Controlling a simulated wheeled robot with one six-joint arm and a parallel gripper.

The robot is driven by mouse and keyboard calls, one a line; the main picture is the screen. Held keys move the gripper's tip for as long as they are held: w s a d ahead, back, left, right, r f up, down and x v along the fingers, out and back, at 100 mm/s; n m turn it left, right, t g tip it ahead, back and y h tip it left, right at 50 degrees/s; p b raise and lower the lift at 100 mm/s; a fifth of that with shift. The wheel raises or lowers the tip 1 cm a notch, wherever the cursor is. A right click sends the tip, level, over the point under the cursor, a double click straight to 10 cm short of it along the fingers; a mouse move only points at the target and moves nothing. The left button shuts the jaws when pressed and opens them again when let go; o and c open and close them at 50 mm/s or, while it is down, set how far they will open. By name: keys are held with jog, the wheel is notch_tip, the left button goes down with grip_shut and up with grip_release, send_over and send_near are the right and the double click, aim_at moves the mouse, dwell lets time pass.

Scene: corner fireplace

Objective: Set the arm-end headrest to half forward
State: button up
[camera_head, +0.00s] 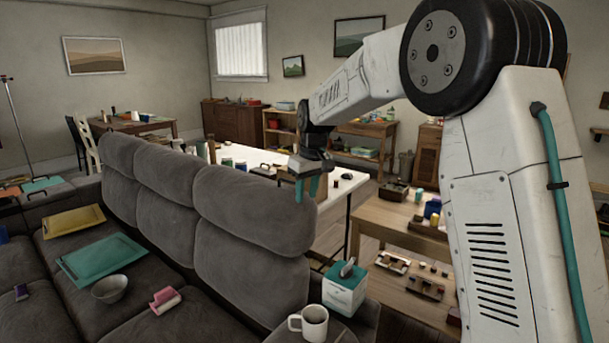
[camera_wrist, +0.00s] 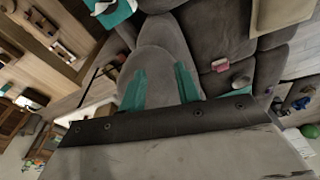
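The grey sofa has a row of headrests along its back. The arm-end headrest (camera_head: 255,208) is the nearest and rightmost, beside the end with the tissue box. It stands roughly upright, much like the other two; its exact tilt is hard to tell. My gripper (camera_head: 307,188) points down at the upper right end of this headrest. In the wrist view my gripper (camera_wrist: 160,85) has its two teal fingers spread apart, with the grey headrest (camera_wrist: 158,60) showing between and beyond them. I cannot tell whether the fingers touch it.
A tissue box (camera_head: 345,287) and a white mug (camera_head: 309,322) stand at the sofa's near end. Trays, a bowl (camera_head: 109,289) and a pink object (camera_head: 165,300) lie on the seats. A white table (camera_head: 262,158) stands behind the sofa, and a wooden table (camera_head: 385,228) is right of it.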

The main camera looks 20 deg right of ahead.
jog(key=n+t, duration=0.2)
send_near(294, 183)
jog(key=s+f, duration=0.1)
jog(key=f, duration=0.1)
jog(key=s+a+f, duration=0.1)
jog(key=s+f, duration=0.1)
jog(key=shift+s, duration=0.25)
jog(key=w+r+n+t, duration=0.1)
jog(key=w+r, duration=0.3)
jog(key=x, duration=0.7)
jog(key=shift+d+f, duration=0.35)
jog(key=shift+d, duration=0.05)
grip_shut()
